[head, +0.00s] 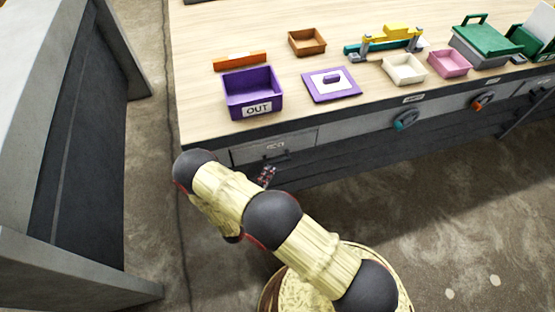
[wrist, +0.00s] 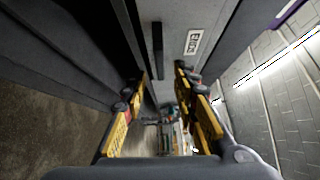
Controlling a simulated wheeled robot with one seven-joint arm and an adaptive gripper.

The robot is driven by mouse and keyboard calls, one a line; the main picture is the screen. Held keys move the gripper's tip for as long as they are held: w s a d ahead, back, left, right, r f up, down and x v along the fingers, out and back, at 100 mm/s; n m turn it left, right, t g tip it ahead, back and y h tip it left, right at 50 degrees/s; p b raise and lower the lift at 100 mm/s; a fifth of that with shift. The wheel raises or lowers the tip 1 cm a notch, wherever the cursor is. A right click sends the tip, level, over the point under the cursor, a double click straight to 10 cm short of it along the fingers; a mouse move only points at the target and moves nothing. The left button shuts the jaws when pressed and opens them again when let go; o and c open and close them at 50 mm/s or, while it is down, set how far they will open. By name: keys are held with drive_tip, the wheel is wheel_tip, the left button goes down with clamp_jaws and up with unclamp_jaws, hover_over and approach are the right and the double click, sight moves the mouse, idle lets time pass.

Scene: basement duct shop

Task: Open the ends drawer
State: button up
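The ends drawer (head: 245,153) is at the left end of the bench front in the head view, and its front looks flush. Its small label (wrist: 194,41) shows in the wrist view, but I cannot read it clearly. The dark bar handle (wrist: 157,45) stands out from the drawer front beside the label. My gripper (wrist: 161,74) is open, with its yellow and black fingers apart. The handle lies ahead, in line with the gap between the fingertips; contact is not visible. In the head view my gripper (head: 266,176) is just below the handle (head: 277,157), partly hidden by my arm.
On the bench (head: 205,110) stand a purple OUT bin (head: 252,92), a purple lidded piece (head: 332,84) and several small trays. Teal (head: 405,120) and orange (head: 483,100) round fittings are on the front further right. A grey cabinet (head: 75,100) stands left, across a floor gap.

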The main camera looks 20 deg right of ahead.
sight(278, 160)
drive_tip(key=b+x, duration=0.2)
drive_tip(key=x, duration=0.6)
drive_tip(key=shift+f, duration=0.1)
drive_tip(key=shift+s, duration=0.1)
drive_tip(key=shift+c, duration=1.2)
clamp_jaws()
